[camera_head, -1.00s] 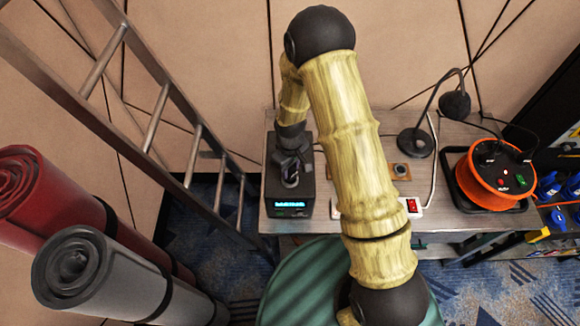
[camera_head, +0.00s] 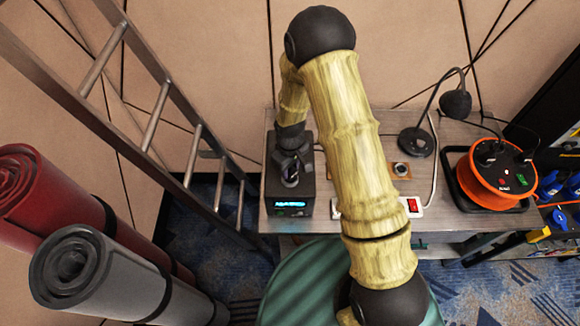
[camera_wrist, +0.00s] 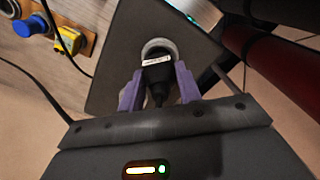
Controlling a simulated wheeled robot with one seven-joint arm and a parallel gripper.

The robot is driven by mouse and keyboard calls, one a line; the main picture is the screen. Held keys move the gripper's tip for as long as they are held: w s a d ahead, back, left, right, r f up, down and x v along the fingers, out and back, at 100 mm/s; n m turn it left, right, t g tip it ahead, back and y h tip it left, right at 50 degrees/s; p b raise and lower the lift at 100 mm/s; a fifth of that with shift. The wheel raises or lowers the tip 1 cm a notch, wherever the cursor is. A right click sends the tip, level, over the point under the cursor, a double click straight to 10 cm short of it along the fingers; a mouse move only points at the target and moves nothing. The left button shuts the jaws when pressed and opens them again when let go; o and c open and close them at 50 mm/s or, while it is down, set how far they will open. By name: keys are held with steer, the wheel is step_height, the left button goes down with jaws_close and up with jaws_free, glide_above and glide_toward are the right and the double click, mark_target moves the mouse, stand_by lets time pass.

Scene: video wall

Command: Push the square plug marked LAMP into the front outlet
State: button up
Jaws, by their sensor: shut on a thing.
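My gripper (camera_wrist: 158,86) is shut on a black plug (camera_wrist: 157,74), with a purple finger on either side. The plug has a white label too small to read, and a dark cable leads back from it. Its front end is at a round pale-grey ring (camera_wrist: 158,43) on the dark box (camera_wrist: 108,72); how deep it sits cannot be told. In the head view, my gripper (camera_head: 290,172) is over the top of the box (camera_head: 300,198), which has a lit cyan display. My gripper hides most of the plug there.
A power strip with a red switch (camera_head: 413,205), a desk microphone (camera_head: 415,142) and an orange cable reel (camera_head: 485,178) are on the table to the right. A ladder (camera_head: 165,105) and rolled mats (camera_head: 75,262) stand at the left. A yellow connector (camera_wrist: 68,41) shows in the wrist view.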

steer(key=shift+f+b, duration=0.55)
steer(key=shift+f, duration=0.25)
stand_by(0.4)
steer(key=o, duration=1.1)
steer(key=shift+o, duration=0.6)
steer(key=o, duration=0.3)
steer(key=shift+o, duration=0.2)
steer(key=shift+r, duration=0.15)
steer(key=shift+r+p, duration=2.05)
steer(key=shift+r, duration=0.85)
